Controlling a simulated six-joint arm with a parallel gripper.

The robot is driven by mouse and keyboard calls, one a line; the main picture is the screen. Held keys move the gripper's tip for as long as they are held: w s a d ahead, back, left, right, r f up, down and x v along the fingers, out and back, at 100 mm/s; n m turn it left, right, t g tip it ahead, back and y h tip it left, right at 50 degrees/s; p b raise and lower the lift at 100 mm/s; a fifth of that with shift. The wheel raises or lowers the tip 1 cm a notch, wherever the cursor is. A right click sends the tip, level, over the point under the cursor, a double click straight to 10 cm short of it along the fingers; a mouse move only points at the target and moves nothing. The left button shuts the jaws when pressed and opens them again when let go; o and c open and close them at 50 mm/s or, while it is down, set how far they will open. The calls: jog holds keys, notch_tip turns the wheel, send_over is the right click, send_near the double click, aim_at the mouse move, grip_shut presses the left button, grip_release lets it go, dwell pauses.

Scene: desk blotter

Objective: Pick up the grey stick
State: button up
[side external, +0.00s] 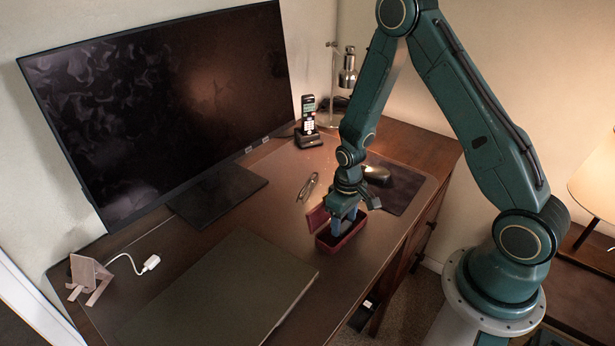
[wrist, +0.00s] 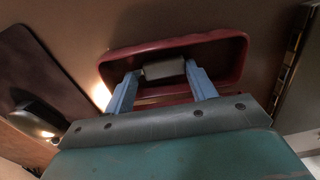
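A small grey block-like piece, which looks like the grey stick (wrist: 164,69), lies in the red box (wrist: 235,62) in the wrist view. The box also shows in the side view (side external: 338,246), standing on the desk blotter with its lid tilted open on the left. My gripper (wrist: 163,74) reaches down into the box. Its two blue fingers are wide apart, one on each side of the grey piece. I cannot tell whether they touch it. In the side view my gripper (side external: 343,228) hides the inside of the box.
A closed laptop (side external: 225,290) lies to the left of the box. A pair of glasses or similar (side external: 308,187) lies behind it. A dark mouse (side external: 376,173) and mouse pad (side external: 407,195) are behind right. A monitor (side external: 170,105) and phone (side external: 308,125) stand farther back.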

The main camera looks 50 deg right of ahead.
aim_at(344, 223)
jog(key=shift+c, duration=1.4)
jog(key=shift+r, duration=0.15)
notch_tip(344, 223, up, 20)
jog(key=shift+d, duration=0.15)
